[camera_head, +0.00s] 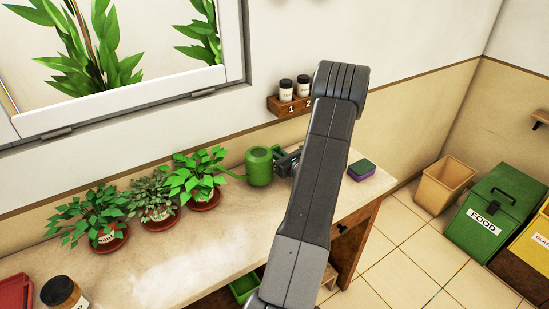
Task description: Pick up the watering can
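The green watering can (260,167) stands on the counter beside the rightmost potted plant, its spout pointing left toward the leaves. My gripper (284,163) is just to the right of the can, close against its side. My dark arm link crosses in front and hides part of the gripper and the counter behind it. I cannot tell whether the fingers are open or closed, or whether they touch the can's handle.
Potted plants (203,199) stand in a row left of the can. A spice rack (289,106) hangs on the wall above. A sponge (361,170) lies right of my arm. The counter (190,262) is clear in front.

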